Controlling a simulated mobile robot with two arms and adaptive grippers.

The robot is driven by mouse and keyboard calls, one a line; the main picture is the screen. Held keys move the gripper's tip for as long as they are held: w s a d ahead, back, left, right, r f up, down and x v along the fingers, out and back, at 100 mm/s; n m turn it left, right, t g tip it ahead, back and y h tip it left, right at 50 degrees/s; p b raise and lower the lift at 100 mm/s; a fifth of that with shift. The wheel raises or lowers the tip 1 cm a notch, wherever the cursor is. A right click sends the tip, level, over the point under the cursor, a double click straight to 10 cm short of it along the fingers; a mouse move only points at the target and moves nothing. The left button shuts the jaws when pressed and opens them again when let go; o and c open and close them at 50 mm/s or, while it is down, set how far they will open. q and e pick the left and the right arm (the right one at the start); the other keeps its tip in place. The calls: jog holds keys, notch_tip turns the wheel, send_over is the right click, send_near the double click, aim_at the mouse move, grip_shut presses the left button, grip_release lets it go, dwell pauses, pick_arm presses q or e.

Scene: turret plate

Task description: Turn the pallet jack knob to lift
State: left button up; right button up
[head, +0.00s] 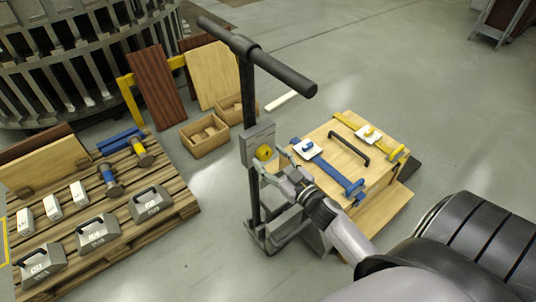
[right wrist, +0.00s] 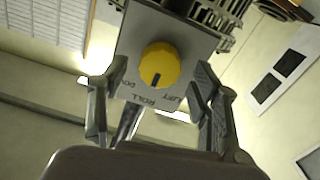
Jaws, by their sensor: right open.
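The pallet jack stands in the middle of the head view, with a black T-handle (head: 262,62) on a dark mast. A grey control box (head: 257,140) on the mast carries the yellow knob (head: 264,152). In the right wrist view the yellow knob (right wrist: 159,65) has a dark pointer mark aimed down, toward the printed word ROLL; LIFT is printed to the right and a partly hidden word to the left. My right gripper (head: 270,168) is open just in front of the box. Its fingers (right wrist: 158,92) flank the knob with gaps on both sides. My left gripper is out of view.
A wooden crate (head: 350,150) with blue and yellow bars and a black handle sits right of the mast. A wooden pallet (head: 175,200) at left bears grey weights, white blocks and blue and yellow tools. Small wooden boxes (head: 205,135) stand behind. Grey floor is open at far right.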

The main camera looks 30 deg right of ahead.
jog(key=shift+w, duration=0.85)
jog(key=shift+c, duration=0.2)
jog(key=c, duration=1.1)
jog(key=shift+n, duration=0.4)
jog(key=n, duration=0.4)
jog(key=shift+a+n, duration=0.1)
jog(key=shift+n, duration=0.2)
jog(key=shift+f+n+b, duration=0.1)
jog(key=shift+n+b, duration=0.4)
jog(key=shift+n, duration=1.7)
jog(key=o, duration=1.1)
